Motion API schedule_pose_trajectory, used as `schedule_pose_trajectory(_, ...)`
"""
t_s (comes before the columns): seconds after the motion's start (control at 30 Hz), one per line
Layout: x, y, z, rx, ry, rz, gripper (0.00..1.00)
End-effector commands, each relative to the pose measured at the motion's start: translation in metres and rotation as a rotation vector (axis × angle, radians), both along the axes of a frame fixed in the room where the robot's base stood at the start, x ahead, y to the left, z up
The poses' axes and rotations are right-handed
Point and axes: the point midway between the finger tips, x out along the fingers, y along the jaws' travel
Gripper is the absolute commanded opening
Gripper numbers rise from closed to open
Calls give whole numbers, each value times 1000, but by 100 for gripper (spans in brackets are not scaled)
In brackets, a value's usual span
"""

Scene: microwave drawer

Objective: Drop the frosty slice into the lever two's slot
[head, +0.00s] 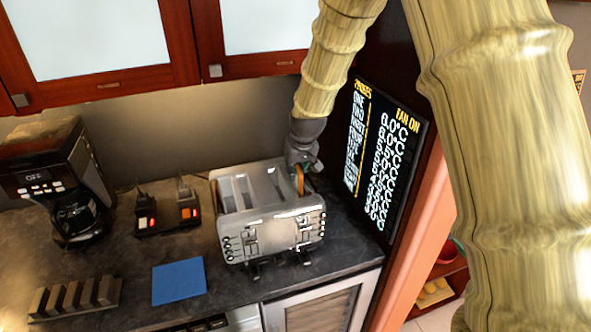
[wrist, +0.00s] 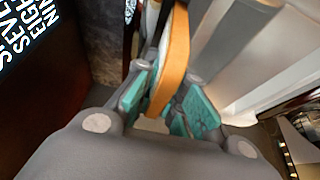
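A silver toaster (head: 272,232) stands on the dark counter, with slots on top and two dark levers low on its front. My gripper (head: 300,172) is at the toaster's back right top edge. It is shut on an orange-brown slice (head: 299,181), held on edge above the right end of the toaster. In the wrist view the slice (wrist: 173,62) stands between the teal finger pads of my gripper (wrist: 166,92). I cannot tell whether its lower edge is inside a slot. No frost shows on it. The right slots are partly hidden by my gripper.
A coffee maker (head: 62,180) stands at the back left. A dark unit with lit switches (head: 166,215), a blue square (head: 179,281) and a slotted rack (head: 76,297) lie left of the toaster. A wall panel with temperatures (head: 386,160) is close on the right.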

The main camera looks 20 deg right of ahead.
Motion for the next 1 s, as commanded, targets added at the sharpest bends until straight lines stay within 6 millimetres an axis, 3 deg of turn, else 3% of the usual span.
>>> schedule_pose_trajectory(0.03,0,0,0,0,0,0,25)
schedule_pose_trajectory(0.1,0,0,0,0,0,0,37)
schedule_pose_trajectory(0.57,-2,0,5,0,1,0,37)
schedule_pose_trajectory(1.0,-24,-1,60,0,-2,-1,37)
